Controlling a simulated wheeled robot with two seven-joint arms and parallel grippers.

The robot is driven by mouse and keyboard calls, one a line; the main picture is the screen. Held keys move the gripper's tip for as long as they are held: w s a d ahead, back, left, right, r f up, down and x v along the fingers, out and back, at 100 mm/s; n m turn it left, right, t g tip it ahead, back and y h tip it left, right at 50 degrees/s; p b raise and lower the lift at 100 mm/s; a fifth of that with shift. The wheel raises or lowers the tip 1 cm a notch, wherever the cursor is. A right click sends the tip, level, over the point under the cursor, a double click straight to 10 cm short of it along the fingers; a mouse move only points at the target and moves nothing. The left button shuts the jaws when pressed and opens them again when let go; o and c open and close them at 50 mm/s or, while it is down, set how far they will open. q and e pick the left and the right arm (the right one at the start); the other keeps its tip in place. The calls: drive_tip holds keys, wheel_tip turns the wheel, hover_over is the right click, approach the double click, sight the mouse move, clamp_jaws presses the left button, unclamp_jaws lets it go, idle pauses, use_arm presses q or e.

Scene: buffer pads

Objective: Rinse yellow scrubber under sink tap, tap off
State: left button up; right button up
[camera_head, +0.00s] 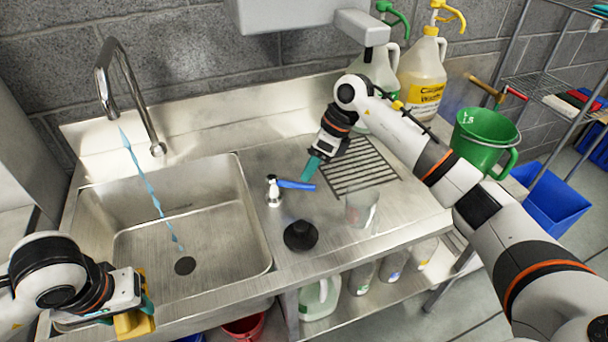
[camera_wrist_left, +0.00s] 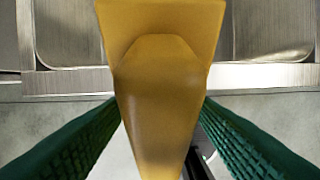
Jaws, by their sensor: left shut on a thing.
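The yellow scrubber (camera_head: 133,325) is in my left gripper (camera_head: 143,300), at the sink's front left edge. In the left wrist view the scrubber (camera_wrist_left: 160,75) sits between the two green fingers (camera_wrist_left: 160,105). The metal sink (camera_head: 215,225) has a curved chrome tap (camera_head: 131,85) behind it. A blue-white water stream (camera_head: 150,187) runs from the spout towards the drain (camera_head: 185,265); the scrubber is outside it. A small chrome valve (camera_head: 273,192) with a blue lever (camera_head: 297,185) stands right of the basin. My right gripper (camera_head: 308,168) is just above the lever; its jaw opening is unclear.
A black round knob-like object (camera_head: 300,236) and a clear cup (camera_head: 361,208) stand on the counter near its front. A slotted drain area (camera_head: 365,168) lies behind them. Jugs (camera_head: 421,75), a green bucket (camera_head: 482,138) and a blue bin (camera_head: 553,200) are at the right.

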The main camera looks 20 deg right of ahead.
sight(292, 186)
drive_tip(key=shift+x, duration=2.1)
drive_tip(key=shift+c, duration=0.6)
clamp_jaws()
